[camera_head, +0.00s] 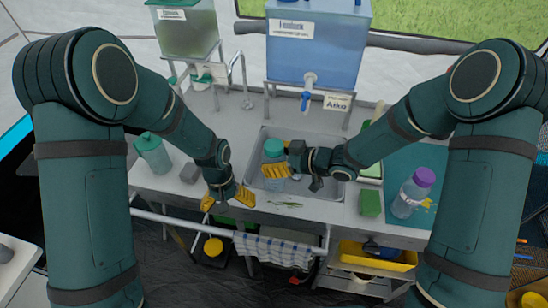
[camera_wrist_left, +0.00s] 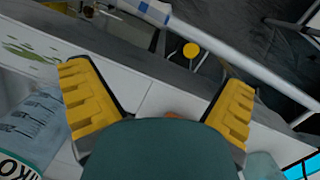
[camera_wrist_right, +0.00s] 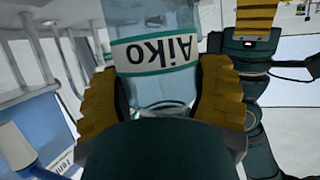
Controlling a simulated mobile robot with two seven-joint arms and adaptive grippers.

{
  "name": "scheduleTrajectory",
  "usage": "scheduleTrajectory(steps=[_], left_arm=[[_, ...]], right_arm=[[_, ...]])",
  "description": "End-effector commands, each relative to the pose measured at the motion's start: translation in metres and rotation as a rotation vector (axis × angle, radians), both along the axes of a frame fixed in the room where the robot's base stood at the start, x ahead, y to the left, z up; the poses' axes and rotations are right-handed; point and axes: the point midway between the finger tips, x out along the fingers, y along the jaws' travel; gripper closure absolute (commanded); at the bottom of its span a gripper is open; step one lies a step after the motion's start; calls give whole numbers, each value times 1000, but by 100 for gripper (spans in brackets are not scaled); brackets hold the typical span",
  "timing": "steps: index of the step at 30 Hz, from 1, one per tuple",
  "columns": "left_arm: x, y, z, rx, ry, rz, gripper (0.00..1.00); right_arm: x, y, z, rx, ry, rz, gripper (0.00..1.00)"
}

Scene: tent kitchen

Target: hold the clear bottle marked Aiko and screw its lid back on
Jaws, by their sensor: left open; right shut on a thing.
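The clear bottle marked Aiko (camera_wrist_right: 155,75) is between the yellow fingers of my right gripper (camera_wrist_right: 158,95), which is shut on it. In the head view, my right gripper (camera_head: 275,170) holds it above the sink's front part. A teal lid (camera_head: 273,147) shows at the bottle's top; I cannot tell whether it is screwed on. Part of the bottle (camera_wrist_left: 28,125) with its label shows at the left of the left wrist view. My left gripper (camera_head: 228,202) is open and empty at the counter's front edge, left of and lower than the bottle.
A metal sink (camera_head: 326,190) lies under my right gripper. A teal-lidded bottle (camera_head: 153,155) and grey block (camera_head: 189,173) stand left; a purple-lidded bottle (camera_head: 412,195) and green sponge (camera_head: 370,202) stand right. A blue tank (camera_head: 315,50) is behind. A rail (camera_head: 220,229) runs along the front.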

Motion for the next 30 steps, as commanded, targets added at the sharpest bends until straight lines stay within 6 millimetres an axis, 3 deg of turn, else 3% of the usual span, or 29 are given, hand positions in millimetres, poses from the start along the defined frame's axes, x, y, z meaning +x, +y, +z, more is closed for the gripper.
scheduleTrajectory(steps=[1,6,12,20,30], left_arm=[[-11,0,-15,-36,-6,11,0],[-40,-5,-50,-147,-78,47,0],[-71,-9,-72,-227,-173,104,0],[-91,-8,-78,-257,-254,150,0],[-92,-8,-78,-258,-268,156,0]], right_arm=[[0,0,0,0,0,0,100],[0,0,0,0,0,0,100],[0,0,0,0,0,0,100],[0,0,0,0,0,0,100],[0,0,0,0,0,0,100]])
